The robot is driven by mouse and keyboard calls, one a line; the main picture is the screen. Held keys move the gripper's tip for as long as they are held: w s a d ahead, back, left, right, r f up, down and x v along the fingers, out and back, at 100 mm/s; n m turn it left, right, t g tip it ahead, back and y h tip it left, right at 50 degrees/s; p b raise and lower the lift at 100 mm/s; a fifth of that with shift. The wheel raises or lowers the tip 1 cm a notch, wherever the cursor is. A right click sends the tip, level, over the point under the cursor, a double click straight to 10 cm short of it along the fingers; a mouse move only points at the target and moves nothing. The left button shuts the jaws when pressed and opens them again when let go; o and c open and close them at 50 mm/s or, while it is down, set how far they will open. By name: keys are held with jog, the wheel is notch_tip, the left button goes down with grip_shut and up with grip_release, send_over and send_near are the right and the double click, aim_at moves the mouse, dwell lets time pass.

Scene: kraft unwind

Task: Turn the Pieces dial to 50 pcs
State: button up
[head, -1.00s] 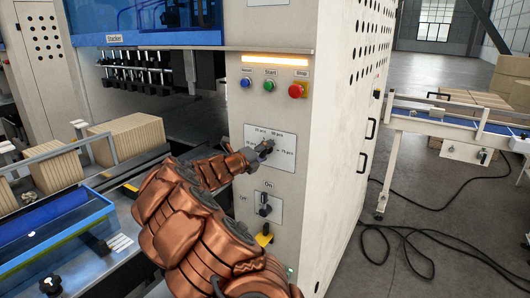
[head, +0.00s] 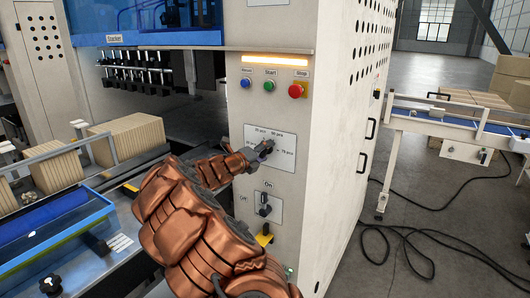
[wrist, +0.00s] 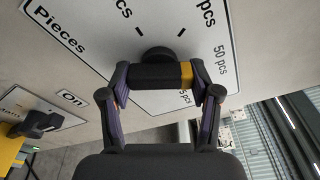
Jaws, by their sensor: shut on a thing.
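The Pieces dial (wrist: 155,75) is a black knob bar with a yellow end, on a white label plate (head: 285,139) on the machine's front panel. My gripper (head: 266,150) is at the dial. In the wrist view my gripper (wrist: 161,76) is shut on the dial, one finger at each end of the bar. The yellow end points right, toward the side with the "50 pcs" mark (wrist: 220,60). The tick there is hidden by a finger, so exact alignment cannot be told. The "75 pcs" mark is partly covered.
An On switch (head: 264,205) sits below the dial; it also shows in the wrist view (wrist: 38,124). Above are a blue button (head: 246,84), a green Start button (head: 269,86) and a red Stop button (head: 296,90). A conveyor (head: 450,118) stands right; cables lie on the floor.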

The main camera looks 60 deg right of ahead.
jog(key=shift+m, duration=0.7)
jog(key=shift+n, duration=0.6)
jog(key=shift+m, duration=0.6)
